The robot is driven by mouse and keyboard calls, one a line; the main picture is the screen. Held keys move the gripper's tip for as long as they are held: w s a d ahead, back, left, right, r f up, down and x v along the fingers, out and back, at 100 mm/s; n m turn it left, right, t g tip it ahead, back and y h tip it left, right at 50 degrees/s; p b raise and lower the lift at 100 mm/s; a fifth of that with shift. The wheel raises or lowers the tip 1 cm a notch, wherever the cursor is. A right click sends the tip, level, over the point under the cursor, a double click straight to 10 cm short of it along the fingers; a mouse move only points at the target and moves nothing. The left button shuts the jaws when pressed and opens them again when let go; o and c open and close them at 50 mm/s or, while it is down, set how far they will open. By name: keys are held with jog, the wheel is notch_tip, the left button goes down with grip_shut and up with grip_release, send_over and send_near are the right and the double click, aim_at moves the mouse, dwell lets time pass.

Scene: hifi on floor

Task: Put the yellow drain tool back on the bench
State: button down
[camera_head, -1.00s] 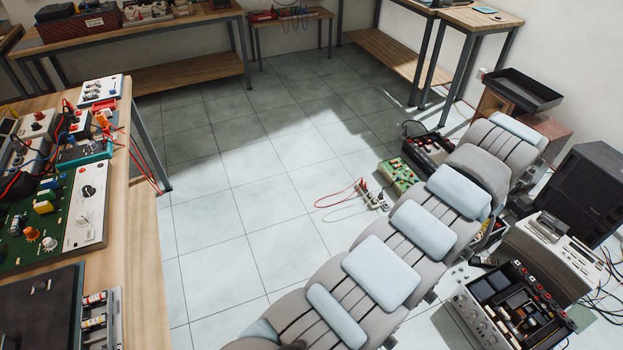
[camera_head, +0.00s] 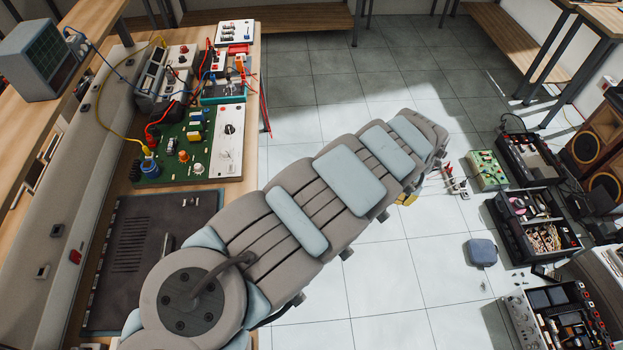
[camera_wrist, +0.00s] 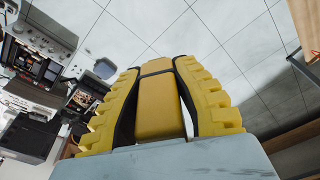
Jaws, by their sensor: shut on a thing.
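My gripper (camera_wrist: 157,66) fills the middle of the wrist view, with two yellow ribbed fingers lined in black. It is shut on the yellow drain tool (camera_wrist: 158,108), a smooth yellow block between the fingers; its far end and full shape are hard to tell. Grey floor tiles lie beyond it. In the head view my arm hides most of the gripper, and only a small yellow patch shows below the arm's far end. The wooden bench (camera_head: 252,145) runs along the left, with the gripper out to its right, over the floor.
The bench carries a green circuit board (camera_head: 185,150), a dark panel (camera_head: 125,245), cables and a grey monitor (camera_head: 45,60). Open equipment cases (camera_head: 530,222), a green box (camera_head: 488,170), a power strip (camera_head: 453,181) and a blue-grey case (camera_head: 481,252) lie on the floor at right.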

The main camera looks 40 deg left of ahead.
jog(key=s+a+r+n+p, duration=0.1)
jog(key=s+a+n+p, duration=0.2)
jog(key=s+a+p, duration=0.7)
jog(key=n+b, duration=0.3)
jog(key=b, duration=0.3)
send_over(239, 195)
jog(key=d, duration=0.2)
jog(key=shift+g+y, duration=0.3)
jog(key=shift+s+f, duration=0.2)
jog(key=shift+f, duration=1.95)
jog(key=shift+s+f, duration=0.2)
jog(key=shift+f, duration=1.95)
jog(key=shift+a+f, duration=0.15)
jog(key=shift+f, duration=1.6)
jog(key=shift+f, duration=0.15)
